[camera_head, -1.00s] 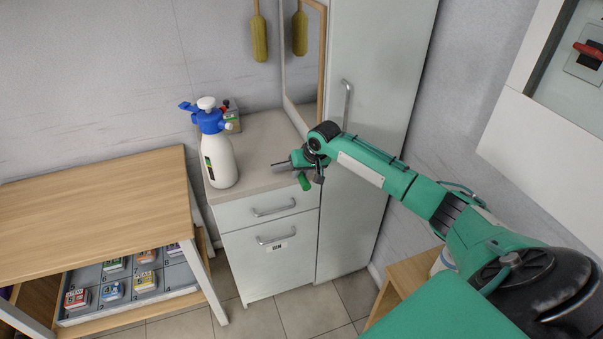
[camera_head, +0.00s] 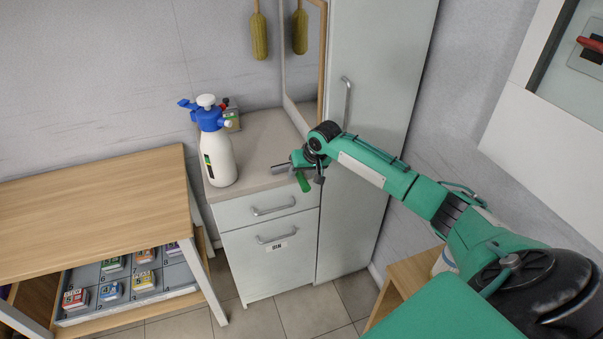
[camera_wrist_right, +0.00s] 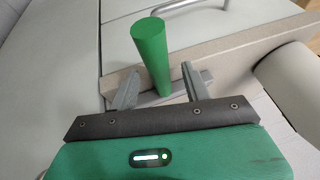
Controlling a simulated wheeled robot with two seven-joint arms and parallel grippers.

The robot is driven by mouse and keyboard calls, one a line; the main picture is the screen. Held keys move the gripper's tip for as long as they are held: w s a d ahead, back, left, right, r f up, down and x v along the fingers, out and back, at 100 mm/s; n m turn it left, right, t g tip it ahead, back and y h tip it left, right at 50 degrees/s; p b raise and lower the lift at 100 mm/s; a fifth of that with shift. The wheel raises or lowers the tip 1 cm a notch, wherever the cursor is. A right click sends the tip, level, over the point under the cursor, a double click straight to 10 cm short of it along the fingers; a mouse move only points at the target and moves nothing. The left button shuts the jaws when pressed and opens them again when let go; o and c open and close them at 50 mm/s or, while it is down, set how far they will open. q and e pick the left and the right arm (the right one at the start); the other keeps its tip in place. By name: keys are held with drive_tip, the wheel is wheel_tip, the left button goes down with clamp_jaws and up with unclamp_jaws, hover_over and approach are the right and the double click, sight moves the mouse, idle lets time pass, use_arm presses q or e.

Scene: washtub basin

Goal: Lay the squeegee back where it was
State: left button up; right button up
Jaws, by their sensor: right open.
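The squeegee (camera_head: 303,183) shows as a short green handle at the front edge of the grey-beige counter (camera_head: 262,140). In the right wrist view, the green handle (camera_wrist_right: 151,50) stands between the two grey fingers, with a gap to each side. A grey bar near the handle's lower end is partly hidden by the fingers. My right gripper (camera_head: 303,168) is at the counter's front right, around the handle. Its fingers (camera_wrist_right: 158,90) are apart, not closed on it. My left gripper is out of view.
A white spray bottle with a blue top (camera_head: 219,155) stands left of my right gripper. A tall grey cabinet (camera_head: 365,110) rises close to its right. A wooden table (camera_head: 95,205) stands left, over an open drawer of small boxes.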

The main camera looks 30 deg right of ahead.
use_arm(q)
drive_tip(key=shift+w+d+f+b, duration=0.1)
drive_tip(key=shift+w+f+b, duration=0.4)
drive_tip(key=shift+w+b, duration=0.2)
use_arm(e)
drive_tip(key=v, duration=1.3)
drive_tip(key=shift+s+r, duration=0.2)
drive_tip(key=shift+r, duration=0.05)
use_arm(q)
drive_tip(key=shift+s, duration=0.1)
